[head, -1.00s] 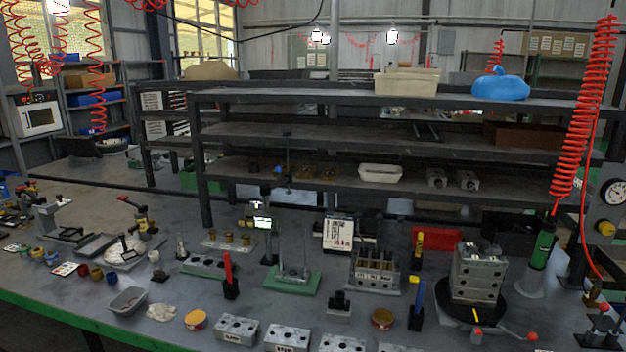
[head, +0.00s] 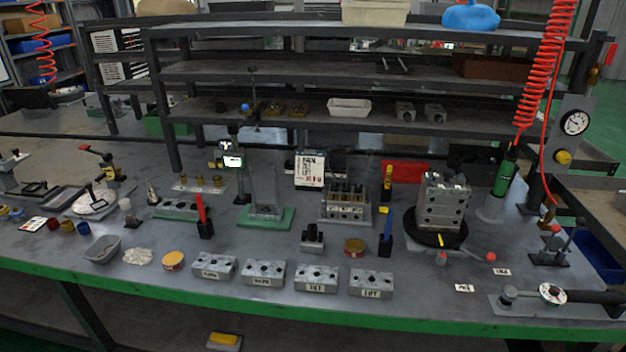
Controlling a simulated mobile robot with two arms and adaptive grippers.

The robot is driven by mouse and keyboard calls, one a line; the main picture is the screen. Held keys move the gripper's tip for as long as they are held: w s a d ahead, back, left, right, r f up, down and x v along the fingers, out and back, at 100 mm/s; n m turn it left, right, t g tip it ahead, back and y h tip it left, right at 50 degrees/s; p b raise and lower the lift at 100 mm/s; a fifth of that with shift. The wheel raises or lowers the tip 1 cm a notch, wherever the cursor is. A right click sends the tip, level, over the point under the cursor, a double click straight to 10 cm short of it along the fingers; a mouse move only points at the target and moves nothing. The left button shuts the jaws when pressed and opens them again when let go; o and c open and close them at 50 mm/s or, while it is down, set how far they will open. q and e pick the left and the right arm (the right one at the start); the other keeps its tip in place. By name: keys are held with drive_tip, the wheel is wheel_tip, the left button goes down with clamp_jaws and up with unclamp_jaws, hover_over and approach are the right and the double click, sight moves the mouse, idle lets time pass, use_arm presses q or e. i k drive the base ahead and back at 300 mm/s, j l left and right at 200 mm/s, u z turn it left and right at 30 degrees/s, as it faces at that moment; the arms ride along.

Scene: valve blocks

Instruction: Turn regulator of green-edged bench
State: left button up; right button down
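The green-edged bench (head: 400,325) runs across the view, its front edge a green strip. At its right end a grey upright panel carries a round white dial gauge (head: 575,122) with a dark rim. Below the gauge is a yellow knob (head: 563,157), which looks like the regulator's handle. A red coiled hose (head: 547,65) hangs just left of the panel. Neither of my grippers is in view, so nothing of mine touches the knob.
A round black turntable (head: 410,236) bears a grey valve block (head: 443,203) left of the regulator. A green cylinder tool (head: 504,172) stands between them. A vise-like fixture (head: 553,293) sits at the front right. Several labelled blocks (head: 317,278) line the front edge.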

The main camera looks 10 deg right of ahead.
sight(565, 158)
drive_tip(key=z, duration=1)
drive_tip(key=i+l+u, duration=0.1)
drive_tip(key=l, duration=0.25)
drive_tip(key=i+l+u, duration=0.1)
drive_tip(key=l, duration=0.55)
drive_tip(key=i+u, duration=0.05)
